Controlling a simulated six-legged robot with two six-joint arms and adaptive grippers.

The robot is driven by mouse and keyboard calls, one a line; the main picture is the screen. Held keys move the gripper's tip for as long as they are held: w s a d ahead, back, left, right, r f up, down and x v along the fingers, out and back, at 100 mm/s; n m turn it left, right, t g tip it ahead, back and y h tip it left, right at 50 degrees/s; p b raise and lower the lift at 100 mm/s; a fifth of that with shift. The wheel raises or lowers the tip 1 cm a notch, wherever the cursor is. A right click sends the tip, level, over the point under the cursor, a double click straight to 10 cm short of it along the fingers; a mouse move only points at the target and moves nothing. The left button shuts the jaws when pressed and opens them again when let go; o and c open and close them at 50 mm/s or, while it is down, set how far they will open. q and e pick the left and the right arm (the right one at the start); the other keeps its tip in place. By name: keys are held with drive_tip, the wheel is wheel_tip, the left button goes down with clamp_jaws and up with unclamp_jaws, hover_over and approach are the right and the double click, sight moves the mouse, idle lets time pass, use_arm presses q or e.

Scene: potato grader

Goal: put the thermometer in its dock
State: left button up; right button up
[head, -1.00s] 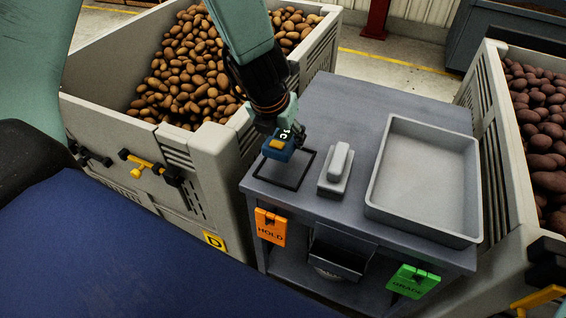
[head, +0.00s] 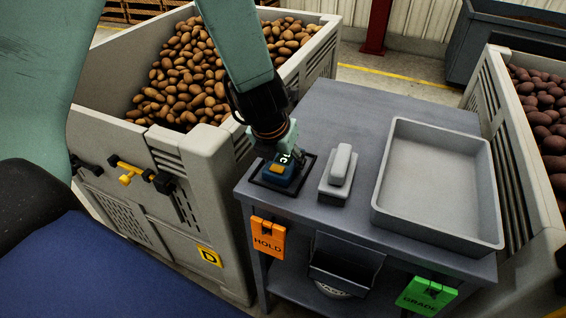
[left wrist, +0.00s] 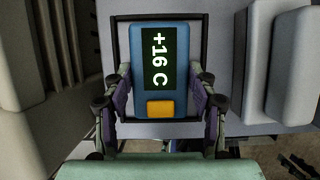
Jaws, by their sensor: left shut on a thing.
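The thermometer (head: 281,173) is a blue block with a dark display and an orange button. My left gripper (head: 284,158) is shut on it from above, at the left of the grey table. In the left wrist view the thermometer (left wrist: 160,62) reads "+16 C", with one finger on each side near the button end. A thin black rectangular frame (head: 263,184), which looks like the dock, lies on the tabletop around the thermometer in the head view. Whether the thermometer's underside touches the table cannot be told. My right gripper is not in view.
A grey block with a raised bar (head: 338,178) stands just right of the thermometer. A shallow grey tray (head: 436,235) fills the table's right side. Orange "HOLD" (head: 268,238) and green "GRADE" (head: 427,296) tags hang in front. Potato bins (head: 203,180) flank the table.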

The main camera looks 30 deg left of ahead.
use_arm(q)
drive_tip(key=shift+s+r, duration=0.15)
drive_tip(key=shift+s, duration=0.05)
drive_tip(key=o, duration=1.4)
drive_tip(key=shift+w+f, duration=0.15)
drive_tip(key=shift+f, duration=0.05)
drive_tip(key=shift+c, duration=0.2)
drive_tip(key=shift+r, duration=0.1)
drive_tip(key=shift+r, duration=0.15)
drive_tip(key=p+v, duration=0.7)
drive_tip(key=v, duration=0.5)
